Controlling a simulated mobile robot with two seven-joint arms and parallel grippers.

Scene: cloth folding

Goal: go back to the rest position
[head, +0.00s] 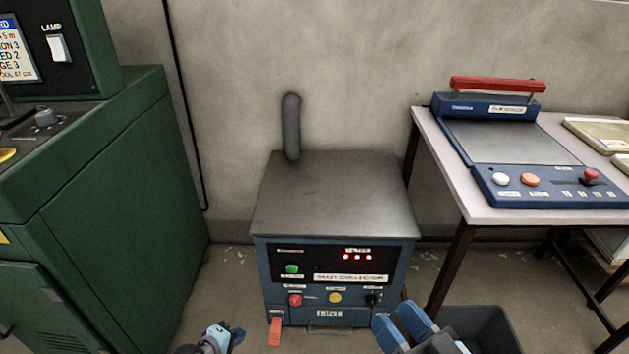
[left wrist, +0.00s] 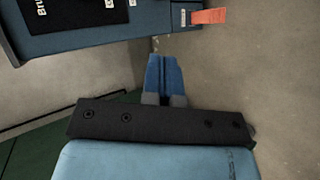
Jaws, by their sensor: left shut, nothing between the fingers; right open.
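My left gripper (head: 229,335) is at the bottom edge of the head view, left of centre, in front of the blue machine. In the left wrist view its two blue fingers (left wrist: 164,72) are together with nothing between them. My right gripper (head: 402,326) is at the bottom of the head view, right of centre. Its blue fingers are apart, and nothing shows between them. Both grippers are clear of the machine's front as far as the views show.
A blue machine (head: 335,196) with a grey top, pipe and button panel stands ahead. An orange tab (head: 275,331) sticks out at its lower left. A green cabinet (head: 120,200) is left. A table (head: 455,180) with a blue device is right. A dark bin (head: 490,330) stands below it.

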